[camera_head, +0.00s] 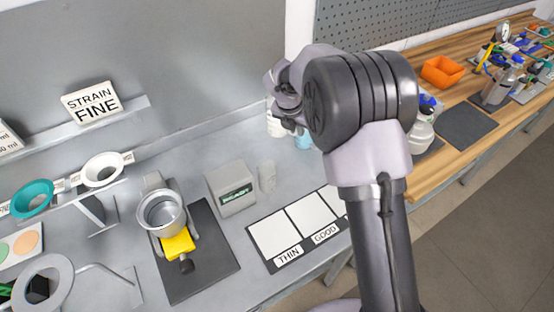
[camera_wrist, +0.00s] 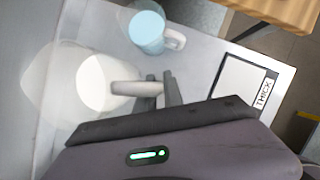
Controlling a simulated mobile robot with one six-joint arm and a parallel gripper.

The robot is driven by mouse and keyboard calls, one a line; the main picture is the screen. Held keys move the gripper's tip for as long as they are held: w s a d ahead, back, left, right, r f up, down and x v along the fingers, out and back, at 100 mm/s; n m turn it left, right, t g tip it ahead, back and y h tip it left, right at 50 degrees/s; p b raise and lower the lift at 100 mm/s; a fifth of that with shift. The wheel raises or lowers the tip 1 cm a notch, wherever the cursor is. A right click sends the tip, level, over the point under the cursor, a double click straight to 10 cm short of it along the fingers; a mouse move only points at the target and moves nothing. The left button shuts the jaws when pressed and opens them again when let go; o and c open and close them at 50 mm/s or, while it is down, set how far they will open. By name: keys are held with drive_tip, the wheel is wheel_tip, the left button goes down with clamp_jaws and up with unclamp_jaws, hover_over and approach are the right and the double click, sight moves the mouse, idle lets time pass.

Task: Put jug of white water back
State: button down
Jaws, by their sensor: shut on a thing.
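The jug of white water (camera_wrist: 95,82) is a clear jug with white liquid, in the left of the wrist view. Its pale handle (camera_wrist: 130,88) points towards my gripper (camera_wrist: 165,90), whose fingers are shut on the handle. In the head view a bit of the white jug (camera_head: 274,126) shows behind my wrist, at the back of the grey bench. I cannot tell whether its base touches the bench. A jug of blue liquid (camera_wrist: 147,30) stands apart from it in the wrist view; it shows partly in the head view (camera_head: 303,140), beside my arm.
A mat with white cards labelled THIN and GOOD (camera_head: 305,228) lies on the bench front. A grey box (camera_head: 232,188) and a metal cup on a yellow-fronted device (camera_head: 160,212) stand further left. A wooden bench (camera_head: 470,80) with tools is at right.

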drive_tip(key=shift+w+f+b, duration=0.1)
drive_tip(key=shift+f+b, duration=0.25)
drive_tip(key=shift+f, duration=0.55)
drive_tip(key=shift+f+b, duration=0.2)
drive_tip(key=shift+b, duration=0.2)
drive_tip(key=shift+n, duration=0.5)
wheel_tip(320, 180, down, 10)
drive_tip(key=b, duration=0.4)
drive_tip(key=shift+r, duration=0.25)
